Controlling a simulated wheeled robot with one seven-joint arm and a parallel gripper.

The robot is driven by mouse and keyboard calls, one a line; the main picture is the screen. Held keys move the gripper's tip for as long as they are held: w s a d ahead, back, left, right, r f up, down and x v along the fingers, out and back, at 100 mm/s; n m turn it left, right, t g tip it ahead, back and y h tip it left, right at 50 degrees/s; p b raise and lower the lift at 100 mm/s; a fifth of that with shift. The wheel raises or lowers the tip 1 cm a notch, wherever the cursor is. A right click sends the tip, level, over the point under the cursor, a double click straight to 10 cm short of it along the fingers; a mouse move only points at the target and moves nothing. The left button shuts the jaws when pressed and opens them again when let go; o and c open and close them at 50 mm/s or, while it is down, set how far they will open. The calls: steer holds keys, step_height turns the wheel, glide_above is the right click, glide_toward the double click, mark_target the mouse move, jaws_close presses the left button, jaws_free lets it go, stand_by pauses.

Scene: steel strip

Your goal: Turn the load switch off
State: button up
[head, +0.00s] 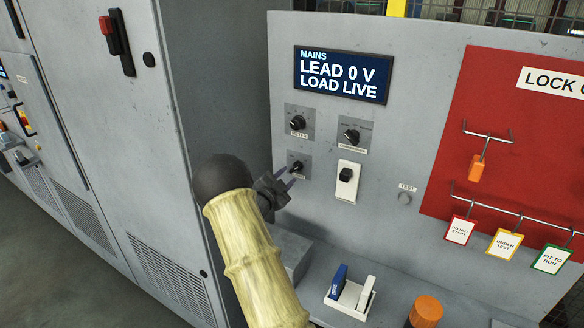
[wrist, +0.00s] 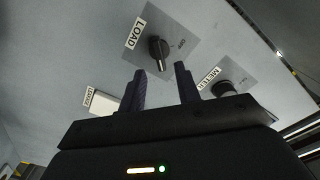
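The load switch is a black rotary knob (wrist: 159,52) on a grey plate labelled LOAD in the wrist view. It also shows as the lower left knob (head: 297,166) on the grey panel in the head view. Its pointer has a light mark; I cannot read which position it is at. The display (head: 341,75) reads "MAINS, LEAD 0 V, LOAD LIVE". My gripper (head: 287,177) is at the panel close to this knob. In the wrist view my gripper (wrist: 161,86) is open and empty, with the knob ahead of the gap between its fingers. Contact is not visible.
The meter knob (head: 298,123) sits just above, another knob (head: 352,136) to its right, and a white switch (head: 347,181) lower right. A red lockout board (head: 520,135) holds tags. A white holder (head: 350,297) and an orange knob (head: 426,311) are on the ledge below.

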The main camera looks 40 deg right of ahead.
mark_target(294, 170)
steer(key=p+x, duration=0.1)
steer(key=x, duration=0.3)
steer(key=shift+w+d, duration=0.1)
steer(key=shift+d, duration=0.05)
jaws_close()
